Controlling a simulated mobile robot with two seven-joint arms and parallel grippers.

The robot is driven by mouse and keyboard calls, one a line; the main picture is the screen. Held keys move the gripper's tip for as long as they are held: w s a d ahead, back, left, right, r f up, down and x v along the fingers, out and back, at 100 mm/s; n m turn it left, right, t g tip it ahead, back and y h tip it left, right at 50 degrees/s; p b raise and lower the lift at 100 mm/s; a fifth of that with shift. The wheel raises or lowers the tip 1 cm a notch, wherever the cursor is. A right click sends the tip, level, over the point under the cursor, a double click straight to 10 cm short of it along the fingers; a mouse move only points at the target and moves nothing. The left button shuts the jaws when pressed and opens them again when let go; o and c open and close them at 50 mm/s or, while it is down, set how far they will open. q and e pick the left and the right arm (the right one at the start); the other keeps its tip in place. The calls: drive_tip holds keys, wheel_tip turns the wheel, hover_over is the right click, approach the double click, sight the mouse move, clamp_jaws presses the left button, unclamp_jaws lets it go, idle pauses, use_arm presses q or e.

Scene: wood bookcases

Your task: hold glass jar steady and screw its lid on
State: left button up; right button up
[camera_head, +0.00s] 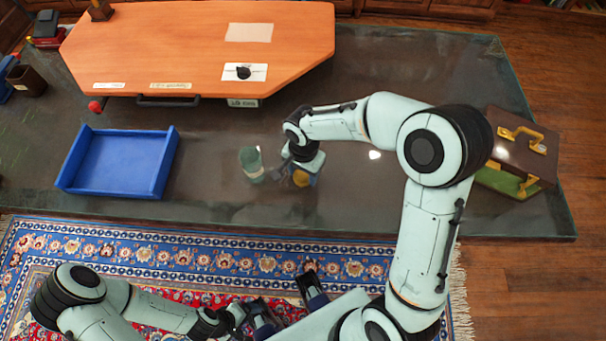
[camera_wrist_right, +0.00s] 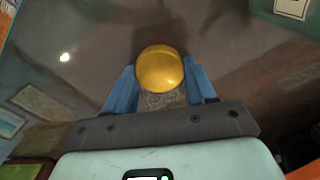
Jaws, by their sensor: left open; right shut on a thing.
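The glass jar (camera_head: 251,164) looks like a greenish, see-through cylinder standing upright on the dark table. My right gripper (camera_head: 302,174) is just to the right of the jar, with its fingers low at the table. It is shut on the round golden-yellow lid (camera_head: 300,180). In the right wrist view the lid (camera_wrist_right: 160,68) sits between the two blue fingers, and the jar cannot be made out. The lid is apart from the jar. My left gripper (camera_head: 287,303) is open and empty, in front of the table over the rug.
A blue tray (camera_head: 120,163) lies left of the jar. An orange wooden board (camera_head: 190,50) with papers covers the back. A brown case (camera_head: 520,150) with gold handles is at the right end. The table between tray and jar is clear.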

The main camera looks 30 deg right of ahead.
sight(303, 174)
drive_tip(key=shift+r, duration=0.15)
use_arm(q)
drive_tip(key=r+p, duration=0.1)
drive_tip(key=w+r+p, duration=0.1)
drive_tip(key=shift+r+p, duration=0.3)
drive_tip(key=shift+r, duration=0.05)
use_arm(e)
wheel_tip(303, 174, up, 20)
use_arm(q)
drive_tip(key=shift+c, duration=0.5)
